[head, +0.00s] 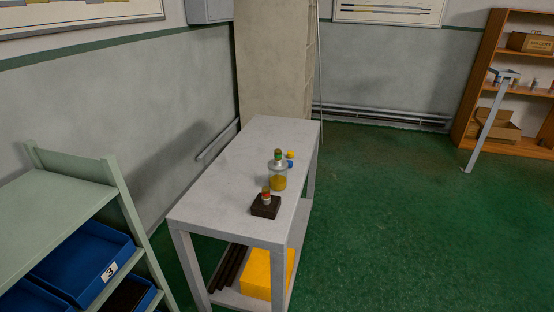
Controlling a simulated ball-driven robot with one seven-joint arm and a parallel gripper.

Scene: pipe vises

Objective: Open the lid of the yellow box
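A bright yellow box (262,276) is on the lower shelf of the grey table, toward its near right end. The tabletop above hides its upper back part, and I cannot make out a lid or its seam. My gripper is not in view.
On the grey table (253,146) stand a bottle with yellow liquid (279,178), a dark block (264,209) with a small item on it, and small yellow and blue items. Dark rods (231,270) lie beside the box. A green rack (60,190) is left.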

